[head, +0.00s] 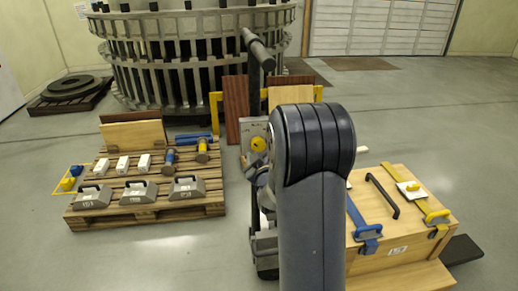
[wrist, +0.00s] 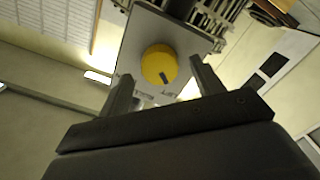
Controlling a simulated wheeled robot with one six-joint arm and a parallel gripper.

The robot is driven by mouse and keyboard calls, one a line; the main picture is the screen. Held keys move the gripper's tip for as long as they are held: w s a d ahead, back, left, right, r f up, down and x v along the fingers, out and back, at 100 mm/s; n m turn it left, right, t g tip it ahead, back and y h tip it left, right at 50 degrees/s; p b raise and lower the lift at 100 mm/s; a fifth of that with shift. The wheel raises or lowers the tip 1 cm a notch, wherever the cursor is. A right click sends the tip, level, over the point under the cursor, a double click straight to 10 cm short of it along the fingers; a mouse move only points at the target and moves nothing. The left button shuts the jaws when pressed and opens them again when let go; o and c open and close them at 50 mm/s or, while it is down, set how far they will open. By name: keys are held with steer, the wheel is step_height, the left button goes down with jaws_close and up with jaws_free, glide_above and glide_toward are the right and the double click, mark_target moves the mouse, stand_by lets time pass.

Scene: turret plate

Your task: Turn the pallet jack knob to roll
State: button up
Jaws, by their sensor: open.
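The pallet jack knob (wrist: 159,66) is a round yellow dial with a dark pointer mark, set on a grey plate (wrist: 133,52). The mark points toward the lower right in the wrist view, and the lettering below is too small to read. The knob also shows in the head view (head: 258,144), on the plate of the upright dark jack handle (head: 255,75). My gripper (wrist: 160,88) is open, with one finger on each side of the knob's lower part in the picture. I cannot tell whether the fingers touch it. In the head view my arm hides most of my gripper.
A wooden pallet (head: 150,211) with grey blocks and hammers stands to the left. A wooden crate (head: 400,250) with blue and yellow clamps stands to the right. Boards and a yellow frame (head: 216,97) stand behind the jack.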

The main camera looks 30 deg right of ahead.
steer(key=shift+w+d, duration=0.15)
steer(key=shift+w, duration=0.55)
steer(key=shift+c, duration=0.3)
steer(key=c, duration=0.9)
